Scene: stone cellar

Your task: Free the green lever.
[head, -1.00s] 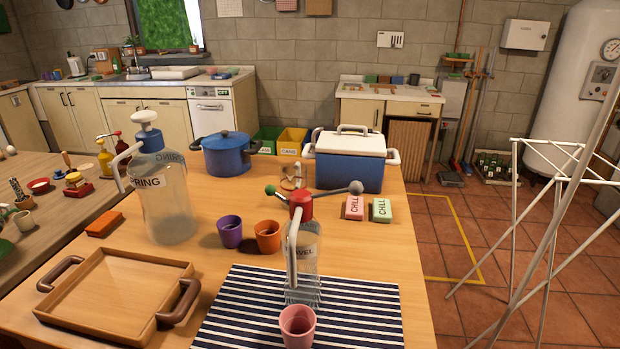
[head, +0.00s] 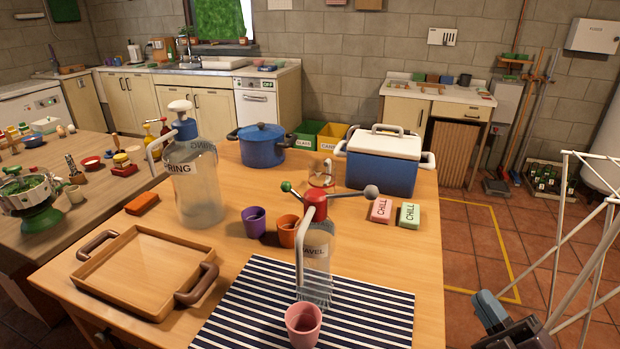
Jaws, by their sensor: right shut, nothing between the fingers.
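The green lever (head: 286,186) is a short arm with a green ball tip. It sticks out to the left of the red head (head: 315,198) of a clear bottle (head: 317,245) whose label reads "...AVEL". A longer grey-tipped lever (head: 370,191) sticks out to the right of the same head. A white spout (head: 300,250) bends down the bottle's left side. The bottle stands on a striped mat (head: 370,310), behind a pink cup (head: 303,324). My right gripper (head: 488,308) is low at the right, beyond the table's edge, shut and empty, far from the lever. My left gripper is out of view.
Purple (head: 254,222) and orange (head: 287,232) cups stand left of the bottle, a glass mug (head: 321,173) behind it. A blue cooler (head: 384,165), pink (head: 381,210) and green (head: 410,215) CHILL blocks stand right. A wooden tray (head: 95,278) and a large bottle (head: 196,190) are left.

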